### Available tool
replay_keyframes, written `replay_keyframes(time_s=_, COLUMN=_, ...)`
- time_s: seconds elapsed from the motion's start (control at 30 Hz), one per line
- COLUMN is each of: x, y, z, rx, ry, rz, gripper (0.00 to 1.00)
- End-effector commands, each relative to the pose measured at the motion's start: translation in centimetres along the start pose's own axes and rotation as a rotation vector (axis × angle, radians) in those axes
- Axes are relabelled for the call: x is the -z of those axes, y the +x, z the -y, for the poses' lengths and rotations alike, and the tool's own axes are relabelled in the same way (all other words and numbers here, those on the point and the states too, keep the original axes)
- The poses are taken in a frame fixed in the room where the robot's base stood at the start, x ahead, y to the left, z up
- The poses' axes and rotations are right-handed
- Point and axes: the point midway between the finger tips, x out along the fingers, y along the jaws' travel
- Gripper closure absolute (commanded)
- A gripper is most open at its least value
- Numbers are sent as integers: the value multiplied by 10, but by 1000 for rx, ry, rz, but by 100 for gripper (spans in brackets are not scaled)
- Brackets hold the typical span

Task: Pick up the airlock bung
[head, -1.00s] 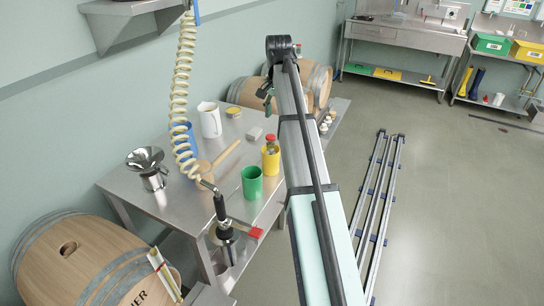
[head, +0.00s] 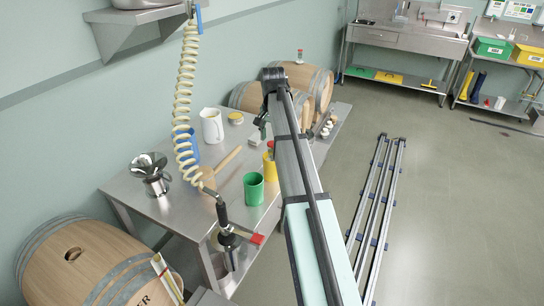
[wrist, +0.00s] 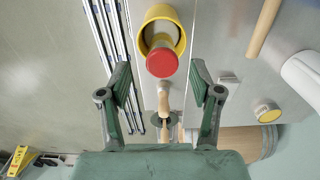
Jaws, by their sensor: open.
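A yellow cup (head: 269,169) stands on the steel table, with a red-topped piece (head: 270,145) in it. In the wrist view the red round top (wrist: 161,62) sits at the mouth of the yellow cup (wrist: 158,13). A small red-capped clear piece (head: 299,56) stands on a barrel at the back. I cannot tell for sure which of these is the airlock bung. My gripper (wrist: 160,76) is open and empty, its fingertips on either side of the red top's near edge in the picture. In the head view my arm partly hides the yellow cup.
A green cup (head: 253,189) stands close to the yellow one. A wooden mallet (head: 220,166), a white jug (head: 212,125) and a steel funnel (head: 150,168) share the table (head: 180,212). A coiled hose (head: 186,90) hangs in front. Barrels (head: 313,85) stand behind.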

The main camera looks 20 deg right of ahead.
Motion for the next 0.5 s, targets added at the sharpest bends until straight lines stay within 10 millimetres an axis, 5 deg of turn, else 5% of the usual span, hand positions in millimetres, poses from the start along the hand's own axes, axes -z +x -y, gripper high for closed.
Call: replay_keyframes(time_s=0.5, x=0, y=41, z=2, rx=-1, ry=0, rz=1, gripper=36)
